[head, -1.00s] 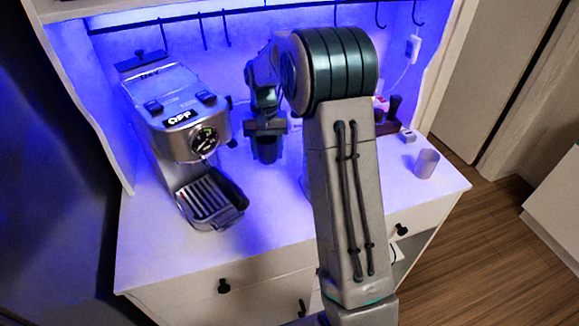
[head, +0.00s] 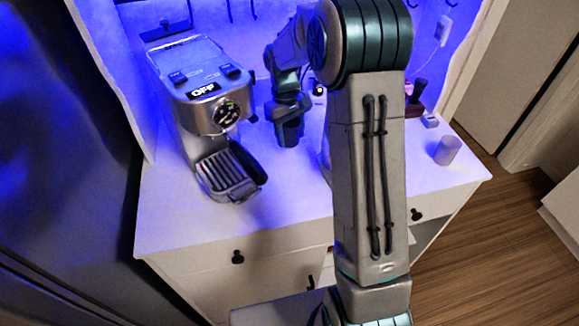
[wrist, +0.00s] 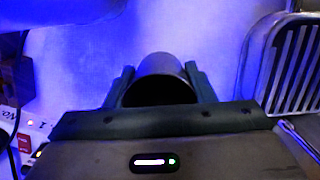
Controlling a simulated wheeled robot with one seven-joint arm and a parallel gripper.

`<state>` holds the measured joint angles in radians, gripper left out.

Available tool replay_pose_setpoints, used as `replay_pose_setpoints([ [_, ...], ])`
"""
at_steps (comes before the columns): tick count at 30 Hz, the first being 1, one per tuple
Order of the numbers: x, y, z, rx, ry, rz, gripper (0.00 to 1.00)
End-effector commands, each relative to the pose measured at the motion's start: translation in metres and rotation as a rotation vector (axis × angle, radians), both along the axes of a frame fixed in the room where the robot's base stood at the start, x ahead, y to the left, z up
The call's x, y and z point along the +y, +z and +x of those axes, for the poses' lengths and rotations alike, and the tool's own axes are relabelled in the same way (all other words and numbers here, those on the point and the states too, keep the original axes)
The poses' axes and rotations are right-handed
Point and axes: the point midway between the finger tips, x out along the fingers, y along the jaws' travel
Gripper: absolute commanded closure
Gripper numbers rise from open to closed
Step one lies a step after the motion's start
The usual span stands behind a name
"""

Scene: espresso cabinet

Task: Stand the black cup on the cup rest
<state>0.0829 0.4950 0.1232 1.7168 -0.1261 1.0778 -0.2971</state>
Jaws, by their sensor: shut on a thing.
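The black cup (wrist: 165,68) shows in the wrist view as a dark round body between the two fingers. My gripper (wrist: 160,82) is shut on it. In the head view my gripper (head: 290,112) is over the cabinet top, right of the espresso machine (head: 205,95), with the dark cup (head: 290,134) at its lower end, partly hidden. The cup rest, a slatted metal grid (head: 226,173), is at the machine's front, left of and nearer than the cup. In the wrist view the grid (wrist: 293,65) is at the right edge, bare and apart from the cup.
A pale cup (head: 447,150) stands at the right of the white cabinet top (head: 180,222). Small dark items (head: 416,95) are at the back right. Hooks hang above the back. Cables and a small box (wrist: 22,142) show at the left in the wrist view.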

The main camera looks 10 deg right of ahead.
Motion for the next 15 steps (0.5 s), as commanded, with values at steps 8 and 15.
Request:
replay_pose_setpoints([
  [8, 0.018, 0.003, -0.059, 0.0, 0.0, 0.0, 0.79],
  [15, 0.029, 0.002, -0.094, -0.001, -0.001, 0.0, 0.8],
])
